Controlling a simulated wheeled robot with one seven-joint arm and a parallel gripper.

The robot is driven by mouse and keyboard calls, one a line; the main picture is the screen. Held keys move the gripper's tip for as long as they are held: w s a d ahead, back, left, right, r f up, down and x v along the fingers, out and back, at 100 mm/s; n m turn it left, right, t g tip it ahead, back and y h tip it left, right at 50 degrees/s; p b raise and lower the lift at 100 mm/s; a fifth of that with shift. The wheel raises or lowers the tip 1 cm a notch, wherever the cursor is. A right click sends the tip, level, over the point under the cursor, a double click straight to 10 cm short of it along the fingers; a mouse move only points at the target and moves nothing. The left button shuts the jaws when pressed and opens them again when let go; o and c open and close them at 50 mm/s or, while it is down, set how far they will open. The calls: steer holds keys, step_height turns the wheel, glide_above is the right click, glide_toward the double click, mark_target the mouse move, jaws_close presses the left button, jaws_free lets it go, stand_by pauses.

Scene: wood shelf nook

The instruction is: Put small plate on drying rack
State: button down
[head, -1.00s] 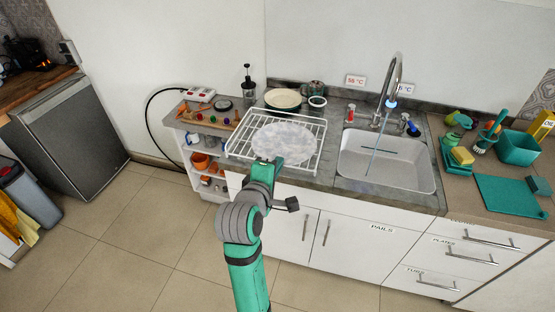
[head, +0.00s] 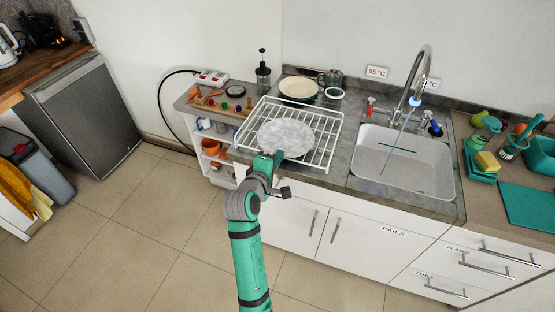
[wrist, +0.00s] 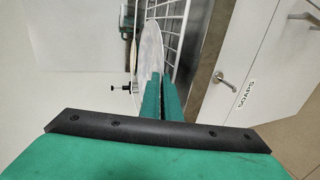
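The small plate (head: 286,138), white-grey and marbled, is over the white wire drying rack (head: 337,142) on the counter left of the sink. My gripper (head: 272,160) is at the plate's near edge, at the front of the rack. In the wrist view the two green fingers (wrist: 160,95) are close together on the rim of the plate (wrist: 151,45), which appears nearly edge-on beside the rack wires (wrist: 174,35). The plate lies roughly flat in the head view; I cannot tell whether its underside touches the wires.
A cream plate (head: 298,88) and a jar (head: 333,96) stand behind the rack. A French press (head: 262,75) and a wooden tray with small items are to the left. The sink (head: 403,172) with its tap is to the right. Cabinet doors are below the counter front.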

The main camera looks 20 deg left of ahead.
steer(key=shift+s+a+f, duration=0.1)
steer(key=shift+s+f, duration=0.05)
steer(key=shift+f, duration=0.45)
steer(key=c, duration=2)
jaws_free()
steer(key=shift+f, duration=0.15)
